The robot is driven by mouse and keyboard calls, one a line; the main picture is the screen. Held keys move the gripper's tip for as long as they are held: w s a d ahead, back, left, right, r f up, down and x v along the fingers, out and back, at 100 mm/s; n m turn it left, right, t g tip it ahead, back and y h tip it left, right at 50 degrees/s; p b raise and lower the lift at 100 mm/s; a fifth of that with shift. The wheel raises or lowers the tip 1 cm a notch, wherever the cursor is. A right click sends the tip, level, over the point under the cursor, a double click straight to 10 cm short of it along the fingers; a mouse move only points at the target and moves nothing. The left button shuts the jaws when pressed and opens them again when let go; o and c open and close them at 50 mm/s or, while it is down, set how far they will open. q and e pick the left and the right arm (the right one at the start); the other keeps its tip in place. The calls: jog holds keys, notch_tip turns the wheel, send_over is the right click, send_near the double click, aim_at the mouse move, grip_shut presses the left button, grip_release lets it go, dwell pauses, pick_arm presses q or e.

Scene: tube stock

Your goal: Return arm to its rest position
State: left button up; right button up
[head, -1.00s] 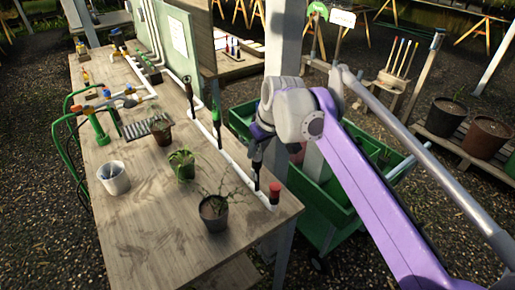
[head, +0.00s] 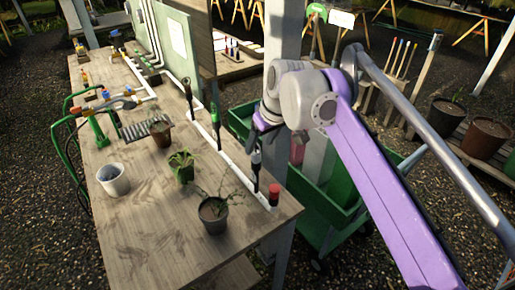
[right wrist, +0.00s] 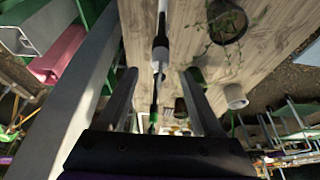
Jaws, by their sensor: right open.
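My right arm (head: 370,165) comes in from the right of the head view, with purple and grey links. Its gripper (head: 258,136) hangs over the right edge of the wooden table, near the upright dark-handled tools along the white pipe. In the right wrist view the two fingers of my right gripper (right wrist: 162,98) stand wide apart. One dark tool with a white collar (right wrist: 160,50) shows beyond and between them, and nothing is clasped. My left gripper is in neither view.
The wooden table (head: 140,235) holds potted plants, including one at its near corner (head: 214,217), and a white bucket (head: 113,180). A pale post (head: 283,40) stands behind my right wrist. A green cart (head: 318,212) stands right of the table.

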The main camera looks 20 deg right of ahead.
jog(key=a+v, duration=0.1)
jog(key=v, duration=0.5)
jog(key=s+d+f+m+t+h+p, duration=0.1)
jog(key=s+f+m, duration=0.3)
jog(key=s+f, duration=1.9)
notch_tip(320, 180, down, 4)
jog(key=shift+d+r+h+p, duration=0.1)
jog(key=shift+d+h+p, duration=0.2)
jog(key=shift+d, duration=0.4)
jog(key=shift+w, duration=0.1)
